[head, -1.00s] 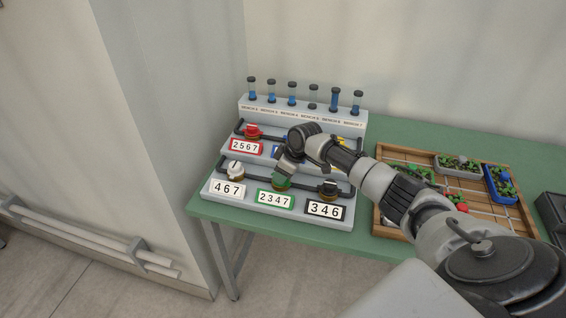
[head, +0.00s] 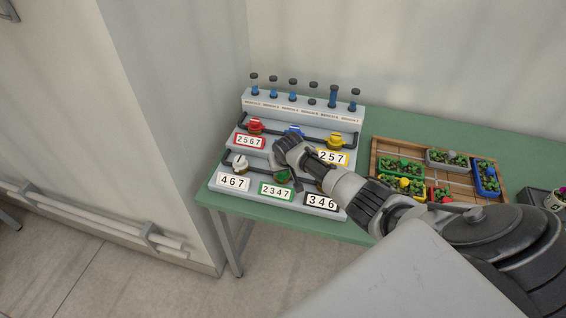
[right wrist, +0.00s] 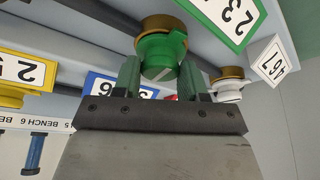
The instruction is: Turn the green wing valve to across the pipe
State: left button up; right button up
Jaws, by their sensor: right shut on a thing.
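The green wing valve (head: 281,176) sits on the lower pipe of the grey stepped panel, above the green-framed 2347 plate (head: 277,190). My right gripper (right wrist: 160,82) has its two fingers on either side of the green valve (right wrist: 160,56) in the right wrist view and is shut on it. A pale line shows on the valve's face, slanted in that view. My arm partly covers the valve in the head view, so its exact angle to the pipe is hard to tell. My left gripper is not in view.
The white valve (head: 240,162) is left of the green one; the black valve by the 346 plate (head: 322,201) is mostly hidden. Red (head: 255,126), blue (head: 293,131) and yellow (head: 334,139) valves sit on the upper row. A wooden planter tray (head: 376,158) lies right.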

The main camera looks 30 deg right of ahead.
jog(key=shift+w+r+m+h+p, duration=0.15)
jog(key=shift+m+h+p, duration=0.2)
jog(key=shift+m, duration=0.55)
jog(key=o, duration=0.9)
jog(key=shift+a+r, duration=0.1)
jog(key=shift+r, duration=0.15)
jog(key=v, duration=1)
jog(key=shift+r+p, duration=0.1)
jog(key=shift+p, duration=0.2)
